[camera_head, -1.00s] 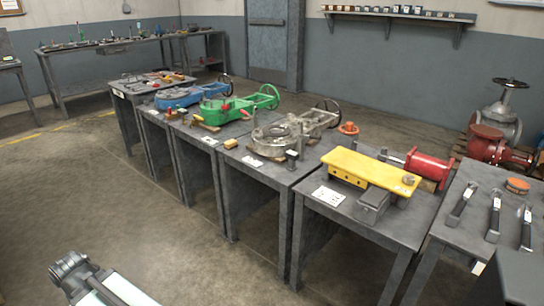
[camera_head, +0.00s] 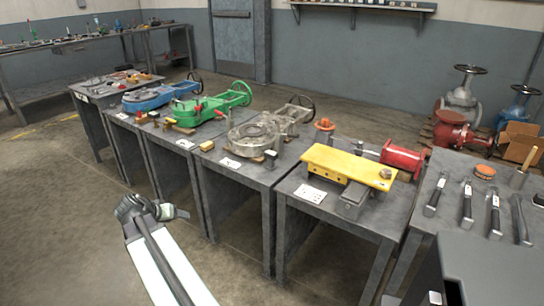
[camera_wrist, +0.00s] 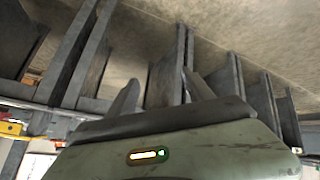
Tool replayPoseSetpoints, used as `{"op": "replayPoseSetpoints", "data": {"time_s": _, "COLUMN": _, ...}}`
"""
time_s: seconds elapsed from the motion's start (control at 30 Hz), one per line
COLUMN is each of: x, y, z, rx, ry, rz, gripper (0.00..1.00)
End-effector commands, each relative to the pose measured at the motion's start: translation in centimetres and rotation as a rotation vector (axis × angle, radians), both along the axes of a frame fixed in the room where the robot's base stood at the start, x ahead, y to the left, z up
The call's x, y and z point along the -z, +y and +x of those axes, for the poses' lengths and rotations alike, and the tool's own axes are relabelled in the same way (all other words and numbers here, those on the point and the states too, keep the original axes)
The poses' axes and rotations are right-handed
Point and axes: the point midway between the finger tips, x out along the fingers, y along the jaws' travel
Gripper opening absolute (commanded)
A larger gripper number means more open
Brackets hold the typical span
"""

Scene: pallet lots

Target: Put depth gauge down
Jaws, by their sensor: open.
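My gripper (camera_head: 168,209) is in the lower left of the head view, above the floor in front of the row of grey tables. In the wrist view its two fingers (camera_wrist: 163,92) stand apart with nothing between them, so it is open and empty. I cannot make out a depth gauge for certain in either view. Small items lie around the valve parts on the tables, too small to name.
Grey tables hold a blue part (camera_head: 150,97), a green part (camera_head: 208,112), a bare-metal part (camera_head: 255,132) and a yellow plate (camera_head: 345,164) beside a red cylinder (camera_head: 402,158). Hand tools (camera_head: 466,204) lie on the right table. Open floor lies front left.

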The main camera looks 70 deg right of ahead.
Motion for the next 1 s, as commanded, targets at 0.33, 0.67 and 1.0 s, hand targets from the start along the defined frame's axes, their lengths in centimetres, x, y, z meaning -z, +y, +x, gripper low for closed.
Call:
{"op": "replayPoseSetpoints", "data": {"time_s": 0.33, "x": -13.0, "y": -25.7, "z": -19.3, "rx": 0.494, "ry": -0.275, "rz": -0.535, "gripper": 0.6}}
{"op": "replayPoseSetpoints", "data": {"time_s": 0.67, "x": -13.5, "y": -28.1, "z": -21.4, "rx": 0.52, "ry": -0.299, "rz": -0.581, "gripper": 0.6}}
{"op": "replayPoseSetpoints", "data": {"time_s": 1.0, "x": -11.7, "y": -33.5, "z": -22.8, "rx": 0.52, "ry": -0.297, "rz": -0.581, "gripper": 0.6}}
